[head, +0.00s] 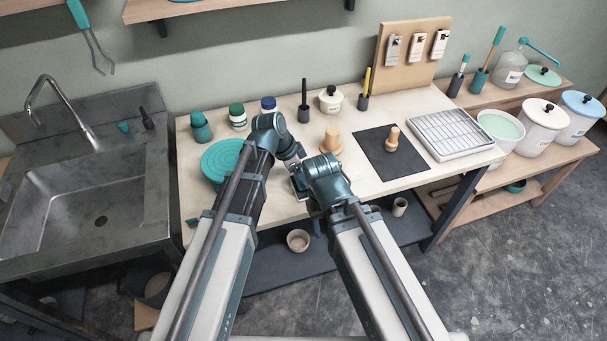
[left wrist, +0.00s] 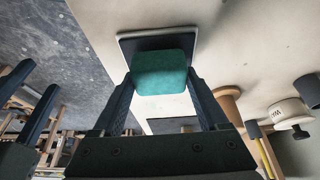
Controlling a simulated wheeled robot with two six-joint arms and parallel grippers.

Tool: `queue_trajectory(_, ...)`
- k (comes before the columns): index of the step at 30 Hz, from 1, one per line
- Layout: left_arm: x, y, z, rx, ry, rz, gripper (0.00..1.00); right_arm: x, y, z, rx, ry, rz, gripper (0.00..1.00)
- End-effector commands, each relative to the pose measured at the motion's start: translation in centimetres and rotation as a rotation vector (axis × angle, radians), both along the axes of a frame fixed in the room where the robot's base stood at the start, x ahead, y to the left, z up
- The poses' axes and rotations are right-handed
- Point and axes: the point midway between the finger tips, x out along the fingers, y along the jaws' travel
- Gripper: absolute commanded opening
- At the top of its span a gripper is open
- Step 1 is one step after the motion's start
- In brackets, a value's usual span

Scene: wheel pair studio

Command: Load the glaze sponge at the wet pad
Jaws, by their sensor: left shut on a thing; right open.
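My left gripper (left wrist: 161,78) is shut on a teal-green sponge (left wrist: 160,72), with one dark finger on each side of it. Beyond the sponge in the left wrist view is a dark pad (left wrist: 128,44) with a pale rim, which looks like the wet pad. The sponge covers part of it, and I cannot tell whether they touch. In the head view the sponge and pad are hidden by my wrists. My right gripper (head: 299,186) is beside the left one over the table's front; its fingers, open and empty, show at the left wrist view's left edge (left wrist: 28,96).
A teal round disc (head: 228,158) lies left of my left arm on the pale table (head: 285,205). Teal, green-lidded and blue-lidded jars stand behind. To the right are a wooden form (head: 330,140), a black mat (head: 374,158) holding another, and a white rack tray (head: 450,134).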

Motion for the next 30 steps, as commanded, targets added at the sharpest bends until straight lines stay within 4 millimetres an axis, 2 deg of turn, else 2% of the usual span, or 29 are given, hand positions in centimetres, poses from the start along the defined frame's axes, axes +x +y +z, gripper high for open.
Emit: queue_trajectory(30, 0.0, 0.0, -0.49, 0.0, 0.0, 0.0, 0.32, 0.0, 0.0, -0.49, 0.0, 0.0, 0.0, 0.5)
